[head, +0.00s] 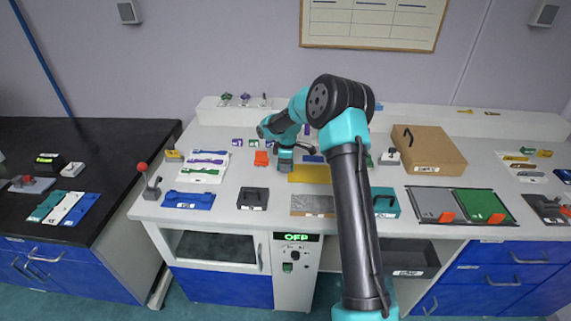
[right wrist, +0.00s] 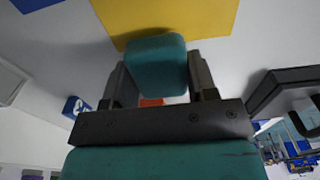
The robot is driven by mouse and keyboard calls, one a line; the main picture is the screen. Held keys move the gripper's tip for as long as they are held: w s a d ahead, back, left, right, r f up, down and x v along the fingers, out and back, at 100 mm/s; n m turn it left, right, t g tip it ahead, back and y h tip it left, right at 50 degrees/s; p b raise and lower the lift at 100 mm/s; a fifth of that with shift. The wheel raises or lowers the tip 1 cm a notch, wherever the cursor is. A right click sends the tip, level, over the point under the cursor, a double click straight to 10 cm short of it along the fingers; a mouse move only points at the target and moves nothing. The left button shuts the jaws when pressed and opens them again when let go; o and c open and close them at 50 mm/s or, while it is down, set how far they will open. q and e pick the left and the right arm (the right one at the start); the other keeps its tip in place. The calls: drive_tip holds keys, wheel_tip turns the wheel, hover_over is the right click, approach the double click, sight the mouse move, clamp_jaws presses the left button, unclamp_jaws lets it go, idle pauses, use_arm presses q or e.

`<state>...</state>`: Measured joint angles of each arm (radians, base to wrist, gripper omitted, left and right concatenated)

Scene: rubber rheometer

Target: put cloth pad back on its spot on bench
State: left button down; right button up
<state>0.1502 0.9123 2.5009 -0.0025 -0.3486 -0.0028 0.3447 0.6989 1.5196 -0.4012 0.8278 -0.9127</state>
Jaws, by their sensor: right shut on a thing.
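My right gripper (right wrist: 158,82) is shut on a teal, rounded block, which seems to be the cloth pad (right wrist: 157,60). In the head view my right gripper (head: 285,157) hangs over the middle of the bench, with the teal pad (head: 284,167) at its lower end. A flat yellow rectangle (head: 312,174) lies on the bench just beside and beyond the pad; it also shows in the right wrist view (right wrist: 190,18). I cannot tell whether the pad touches the bench. My left gripper is not in view.
An orange piece (head: 261,158) and a dark block (head: 252,198) are left of the gripper. A grey textured plate (head: 312,205) lies in front. A cardboard box (head: 428,150) stands to the right. My right arm hides part of the bench.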

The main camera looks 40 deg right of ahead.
drive_tip(key=shift+f, duration=0.3)
drive_tip(key=o, duration=0.9)
wheel_tip(320, 180, up, 13)
drive_tip(key=shift+s+d, duration=0.15)
drive_tip(key=shift+d, duration=0.05)
drive_tip(key=shift+f, duration=0.1)
idle(0.4)
